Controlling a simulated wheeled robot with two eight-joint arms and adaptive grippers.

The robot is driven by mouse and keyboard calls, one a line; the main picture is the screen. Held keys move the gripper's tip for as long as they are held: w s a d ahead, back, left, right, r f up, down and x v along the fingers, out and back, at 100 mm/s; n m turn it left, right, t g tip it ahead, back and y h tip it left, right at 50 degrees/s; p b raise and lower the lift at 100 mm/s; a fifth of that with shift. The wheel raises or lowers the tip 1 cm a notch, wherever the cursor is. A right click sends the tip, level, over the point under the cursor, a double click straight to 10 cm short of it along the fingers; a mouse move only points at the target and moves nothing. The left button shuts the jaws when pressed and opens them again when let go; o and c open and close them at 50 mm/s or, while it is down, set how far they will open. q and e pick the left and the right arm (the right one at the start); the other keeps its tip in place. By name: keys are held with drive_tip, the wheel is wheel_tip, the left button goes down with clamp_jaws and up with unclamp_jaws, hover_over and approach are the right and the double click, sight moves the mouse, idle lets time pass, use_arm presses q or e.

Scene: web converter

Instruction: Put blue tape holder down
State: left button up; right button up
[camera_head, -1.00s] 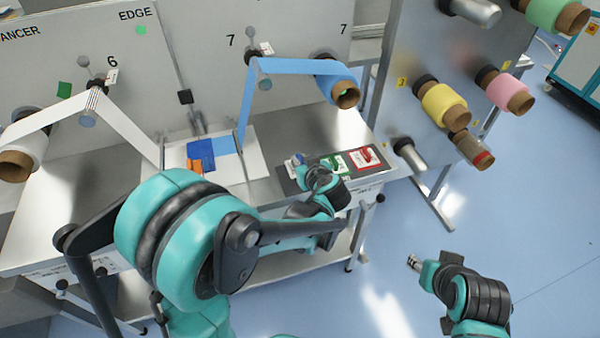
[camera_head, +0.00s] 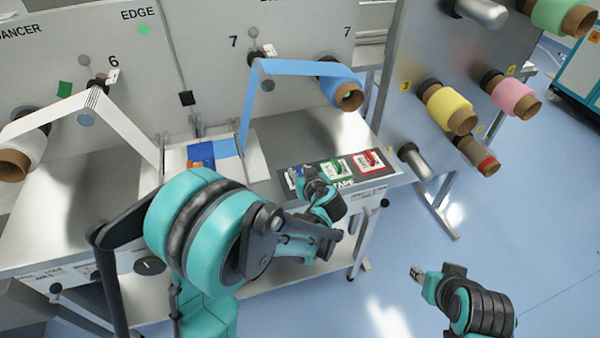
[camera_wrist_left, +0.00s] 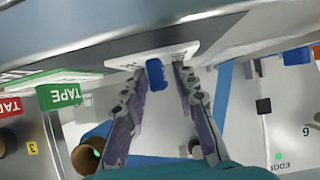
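The blue tape holder (camera_wrist_left: 157,75) shows in the left wrist view against a white card, between the two fingertips of my left gripper (camera_wrist_left: 161,72). A gap shows on each side of it, so the fingers look open. In the head view a bit of the blue tape holder (camera_head: 291,179) shows at the left end of the dark tape tray (camera_head: 346,180), with my left gripper (camera_head: 305,174) right beside it. My left wrist hides part of that spot. My right gripper (camera_head: 416,272) is over the floor at lower right, away from the table, with its fingers too small to judge.
A green tape holder (camera_head: 337,167) and a red one (camera_head: 369,160) sit on the tray's cards. A blue web (camera_head: 300,68) runs down from the blue roll (camera_head: 341,86). Yellow (camera_head: 450,109) and pink (camera_head: 510,93) rolls stick out at right.

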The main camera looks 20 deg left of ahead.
use_arm(q)
drive_tip(key=shift+r, duration=0.2)
drive_tip(key=shift+s+d+r+p, duration=0.2)
drive_tip(key=shift+r+p, duration=0.05)
drive_tip(key=shift+p, duration=0.15)
drive_tip(key=p+v, duration=0.3)
drive_tip(key=v, duration=0.8)
drive_tip(key=s+a+r+m+g+h, duration=0.1)
drive_tip(key=s+a+m+h, duration=0.1)
drive_tip(key=s, duration=0.6)
drive_tip(key=s+a+r+m+g+h, duration=0.1)
drive_tip(key=s+a+m+g+h, duration=0.1)
drive_tip(key=s, duration=0.6)
drive_tip(key=a+m+h, duration=0.1)
drive_tip(key=m+h, duration=0.1)
drive_tip(key=shift+s+m+h, duration=0.3)
drive_tip(key=shift+m+h, duration=0.1)
drive_tip(key=shift+r, duration=0.1)
